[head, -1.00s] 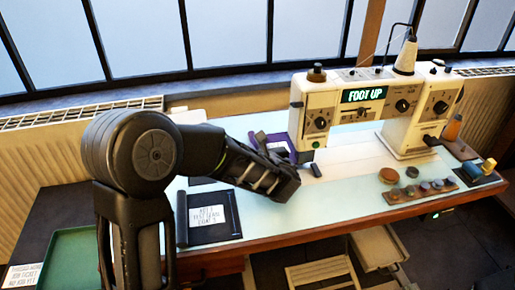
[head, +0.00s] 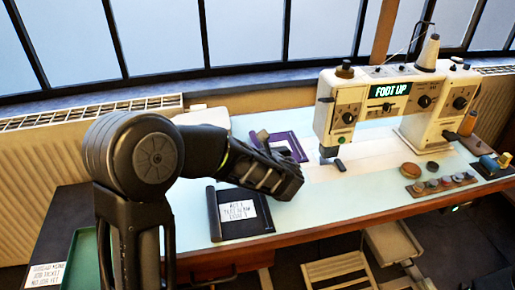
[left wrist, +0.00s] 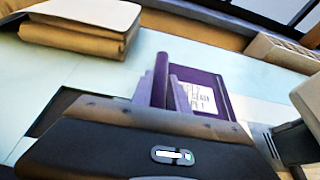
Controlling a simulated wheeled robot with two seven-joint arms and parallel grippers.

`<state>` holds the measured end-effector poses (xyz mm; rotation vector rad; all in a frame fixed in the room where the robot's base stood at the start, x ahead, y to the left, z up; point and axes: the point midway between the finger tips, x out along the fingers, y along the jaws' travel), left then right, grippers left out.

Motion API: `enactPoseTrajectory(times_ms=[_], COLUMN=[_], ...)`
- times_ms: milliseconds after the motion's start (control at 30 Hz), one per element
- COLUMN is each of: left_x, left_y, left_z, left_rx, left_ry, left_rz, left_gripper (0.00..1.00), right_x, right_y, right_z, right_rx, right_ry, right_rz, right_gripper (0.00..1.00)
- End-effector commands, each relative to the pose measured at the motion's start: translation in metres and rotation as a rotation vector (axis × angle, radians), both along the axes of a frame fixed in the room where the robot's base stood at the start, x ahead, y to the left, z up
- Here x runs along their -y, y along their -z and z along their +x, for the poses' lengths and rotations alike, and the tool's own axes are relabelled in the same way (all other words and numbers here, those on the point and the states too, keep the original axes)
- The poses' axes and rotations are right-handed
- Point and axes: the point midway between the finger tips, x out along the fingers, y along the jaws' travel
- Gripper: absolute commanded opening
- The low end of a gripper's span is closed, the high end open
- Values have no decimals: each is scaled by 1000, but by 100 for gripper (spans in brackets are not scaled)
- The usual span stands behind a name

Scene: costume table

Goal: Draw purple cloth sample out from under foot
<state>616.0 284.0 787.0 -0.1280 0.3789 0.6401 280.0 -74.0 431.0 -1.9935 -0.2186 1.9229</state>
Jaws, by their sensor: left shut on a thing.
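The purple cloth sample (head: 301,147) lies on the pale tabletop, left of the sewing machine (head: 338,112) and apart from its presser foot area (head: 328,153). The machine's display reads "FOOT UP". My left gripper (head: 270,142) is shut on the sample's near left edge. In the left wrist view, the purple sample (left wrist: 208,82) has a raised purple edge bar and a white label. The fingers (left wrist: 178,92) are at that bar, and the gripper body hides the sample's near part. My right gripper is in neither view.
A black sample with a white label (head: 238,211) lies in front of my left arm. A folded tan stack (left wrist: 82,25) is on the table in the left wrist view. A small dark piece (head: 340,165) lies by the foot.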

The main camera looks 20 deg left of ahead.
Motion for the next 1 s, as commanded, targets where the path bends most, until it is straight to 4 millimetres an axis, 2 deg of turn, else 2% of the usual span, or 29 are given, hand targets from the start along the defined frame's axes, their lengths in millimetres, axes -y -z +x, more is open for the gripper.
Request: enactPoseTrajectory(times_ms=[367, 400, 700, 1000], left_x=[1, 1, 1, 2], left_y=[0, 0, 0, -1], left_z=[0, 0, 0, -1], left_rx=[1, 1, 0, 0], left_ry=[1, 1, 1, 1], left_rz=[0, 0, 0, 0], left_gripper=[0, 22, 46, 46], right_x=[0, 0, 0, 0], right_y=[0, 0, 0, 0], right_z=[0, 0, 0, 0], right_rx=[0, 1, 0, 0], right_ry=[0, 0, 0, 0], right_rz=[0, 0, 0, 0], right_gripper=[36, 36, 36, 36])
